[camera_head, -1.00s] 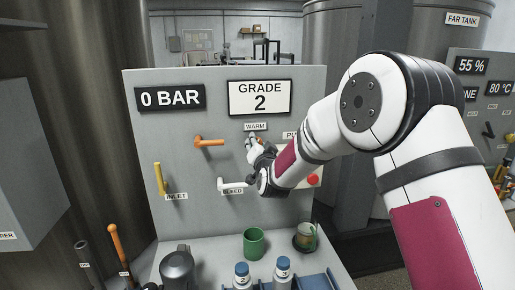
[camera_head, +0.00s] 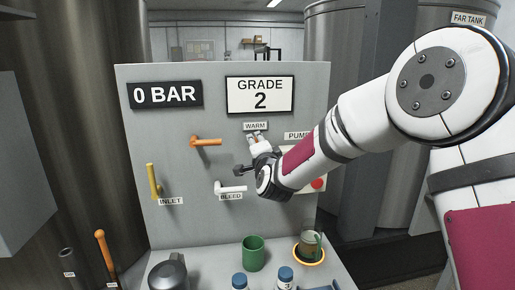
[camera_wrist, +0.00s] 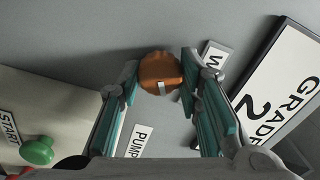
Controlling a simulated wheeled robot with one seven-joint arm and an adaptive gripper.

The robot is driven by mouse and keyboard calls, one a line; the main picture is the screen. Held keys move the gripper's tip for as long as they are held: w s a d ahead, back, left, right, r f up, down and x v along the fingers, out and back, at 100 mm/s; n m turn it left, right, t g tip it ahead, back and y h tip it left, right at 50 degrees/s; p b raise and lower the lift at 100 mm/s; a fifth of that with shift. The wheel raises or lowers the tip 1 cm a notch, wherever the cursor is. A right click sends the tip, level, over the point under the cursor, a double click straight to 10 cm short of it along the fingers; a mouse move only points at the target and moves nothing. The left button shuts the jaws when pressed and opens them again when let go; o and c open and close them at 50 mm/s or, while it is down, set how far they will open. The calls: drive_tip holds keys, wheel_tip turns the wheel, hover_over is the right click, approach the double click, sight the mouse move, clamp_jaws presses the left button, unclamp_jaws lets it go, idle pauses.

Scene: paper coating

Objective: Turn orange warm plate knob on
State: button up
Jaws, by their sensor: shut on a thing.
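The orange warm plate knob (camera_wrist: 160,72) is on the grey panel (camera_head: 185,125), beside the WARM label (camera_head: 255,126). In the wrist view it sits between my fingertips, with a pale pointer mark on its lower side. My gripper (camera_head: 257,140) reaches the panel just under that label and is shut on the knob. In the head view the knob is mostly hidden by the fingers. At the lower right, a beaker (camera_head: 309,243) stands on a round plate with a bright orange rim (camera_head: 309,263).
An orange lever (camera_head: 207,142), a yellow INLET lever (camera_head: 153,182) and a white BLEED lever (camera_head: 232,187) stick out near my gripper. A green START button (camera_wrist: 37,151) is in the wrist view. A green cup (camera_head: 253,254) and blue-capped bottles (camera_head: 285,273) stand below.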

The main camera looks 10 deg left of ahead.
idle(0.4)
drive_tip(key=o, duration=1.2)
drive_tip(key=v, duration=1.2)
drive_tip(key=shift+d+r, duration=0.1)
